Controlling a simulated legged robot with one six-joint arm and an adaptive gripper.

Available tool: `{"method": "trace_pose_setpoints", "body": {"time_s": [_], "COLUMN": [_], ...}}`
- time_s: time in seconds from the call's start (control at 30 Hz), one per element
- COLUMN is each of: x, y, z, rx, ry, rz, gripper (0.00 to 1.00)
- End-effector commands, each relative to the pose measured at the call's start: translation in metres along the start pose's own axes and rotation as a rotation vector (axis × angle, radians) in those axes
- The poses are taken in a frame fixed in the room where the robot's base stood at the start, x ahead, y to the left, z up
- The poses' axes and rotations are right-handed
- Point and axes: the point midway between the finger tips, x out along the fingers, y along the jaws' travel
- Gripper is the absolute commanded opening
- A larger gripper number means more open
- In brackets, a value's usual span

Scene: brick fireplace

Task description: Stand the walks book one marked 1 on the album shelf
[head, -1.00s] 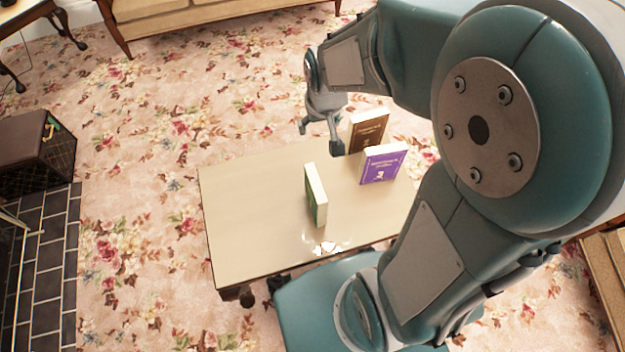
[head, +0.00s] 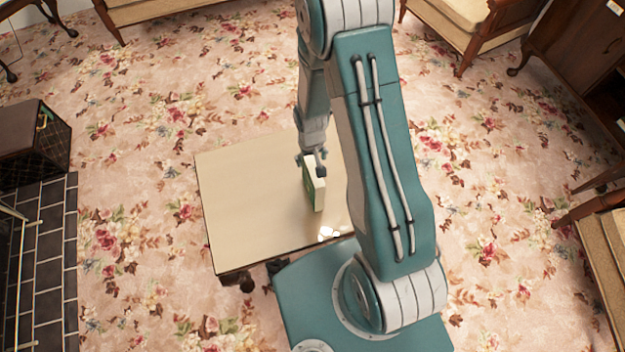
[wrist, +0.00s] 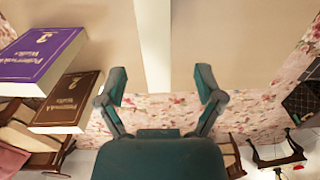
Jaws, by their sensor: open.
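A green book (head: 309,188) with pale pages stands upright on the low cream table (head: 235,200); no number shows on it. In the wrist view its pale page edge (wrist: 155,45) runs down between the fingers. My gripper (head: 311,166) is open over the book's top end, one finger on each side, with no grip visible. The wrist view shows both fingertips (wrist: 158,86) apart from the pages. A purple walks book (wrist: 40,52) and a brown walks book (wrist: 68,100) stand at left there; my arm hides them in the head view. I cannot tell which thing is the album shelf.
A dark box (head: 35,140) sits by the tiled hearth (head: 45,260) at left. The table's left half is clear, and open carpet surrounds it.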

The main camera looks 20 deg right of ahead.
Motion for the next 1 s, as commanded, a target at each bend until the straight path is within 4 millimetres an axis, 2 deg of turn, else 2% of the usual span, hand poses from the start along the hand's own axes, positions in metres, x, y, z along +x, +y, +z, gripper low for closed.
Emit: {"method": "trace_pose_setpoints", "body": {"time_s": [0.1,0.37,0.6,0.73,0.93,0.97,1.0], "x": [0.018,0.036,0.07,0.078,0.079,0.079,0.079], "y": [0.0,0.002,0.004,0.004,0.004,0.004,0.004], "z": [0.001,0.0,-0.001,-0.002,-0.002,-0.002,-0.002], "rx": [0.0,0.001,0.0,0.0,0.0,0.0,0.0], "ry": [-0.004,-0.001,-0.001,0.003,0.004,0.004,0.003], "rz": [0.0,0.0,0.0,0.0,0.0,0.0,0.0], "gripper": [0.86,0.86,0.86,0.86,0.86,0.81,0.63]}}
